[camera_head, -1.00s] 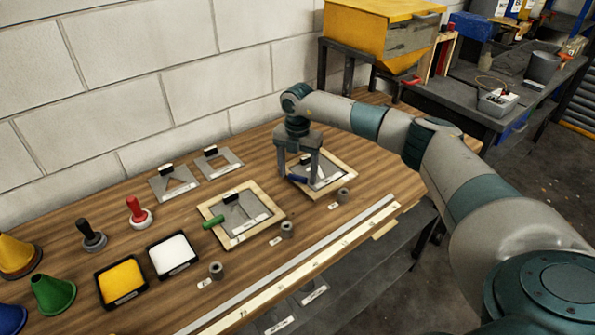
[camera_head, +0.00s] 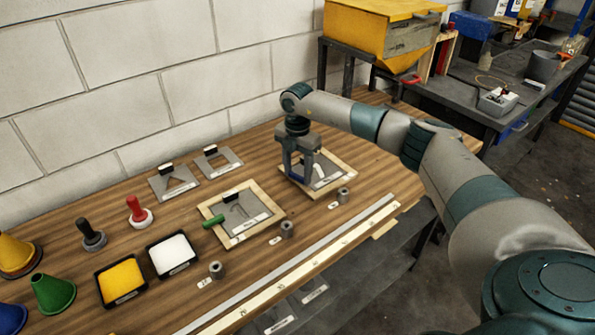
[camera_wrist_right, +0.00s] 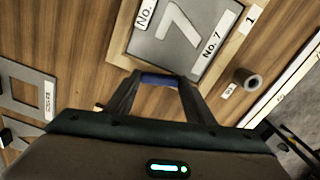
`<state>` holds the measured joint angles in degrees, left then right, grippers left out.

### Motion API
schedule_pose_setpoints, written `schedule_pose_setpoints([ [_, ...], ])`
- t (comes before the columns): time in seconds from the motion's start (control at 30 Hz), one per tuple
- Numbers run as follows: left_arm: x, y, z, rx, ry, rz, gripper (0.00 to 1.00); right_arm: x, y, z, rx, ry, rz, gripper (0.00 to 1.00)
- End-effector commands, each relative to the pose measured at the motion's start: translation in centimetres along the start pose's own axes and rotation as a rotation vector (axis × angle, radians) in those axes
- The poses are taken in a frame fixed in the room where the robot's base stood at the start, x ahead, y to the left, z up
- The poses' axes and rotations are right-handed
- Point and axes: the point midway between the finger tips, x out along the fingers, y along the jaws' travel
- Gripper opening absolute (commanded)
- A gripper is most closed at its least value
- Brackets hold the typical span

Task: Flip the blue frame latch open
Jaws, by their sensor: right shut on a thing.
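The wooden frame (camera_head: 347,163) with the blue latch holds a grey stencil plate (camera_head: 333,172) at the right part of the bench. In the wrist view the plate (camera_wrist_right: 184,35) shows a cut-out 7 and a "No. 7" label. My right gripper (camera_head: 301,178) points down at the frame's left side. Its fingers (camera_wrist_right: 160,84) are shut on the blue latch (camera_wrist_right: 158,79), which spans between the fingertips just outside the frame edge. In the head view the fingers hide most of the latch. My left gripper is not in view.
A second wooden frame (camera_head: 273,228) with a green latch (camera_head: 213,222) lies to the left. Loose stencil plates (camera_head: 175,183) lie behind it. Small grey cylinders (camera_head: 343,195) stand along the front. A white brick wall runs behind the bench.

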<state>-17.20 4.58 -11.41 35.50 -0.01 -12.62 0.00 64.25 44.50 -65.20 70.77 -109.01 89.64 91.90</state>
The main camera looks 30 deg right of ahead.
Motion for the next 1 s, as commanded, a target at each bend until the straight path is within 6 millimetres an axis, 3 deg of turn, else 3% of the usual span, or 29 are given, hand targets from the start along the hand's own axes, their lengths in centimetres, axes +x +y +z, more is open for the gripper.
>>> schedule_pose_setpoints([
  [0.4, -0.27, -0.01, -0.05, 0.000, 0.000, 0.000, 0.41, -0.12, 0.05, -0.02, 0.250, 0.001, 0.001, 0.26],
  [0.93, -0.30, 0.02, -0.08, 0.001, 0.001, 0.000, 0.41, -0.12, 0.06, 0.01, 0.296, 0.000, 0.002, 0.26],
  [0.97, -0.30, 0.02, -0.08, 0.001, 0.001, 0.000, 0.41, -0.12, 0.07, 0.01, 0.296, 0.000, 0.002, 0.51],
  [1.0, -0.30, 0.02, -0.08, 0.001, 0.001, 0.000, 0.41, -0.12, 0.07, 0.01, 0.296, 0.000, 0.002, 0.60],
])
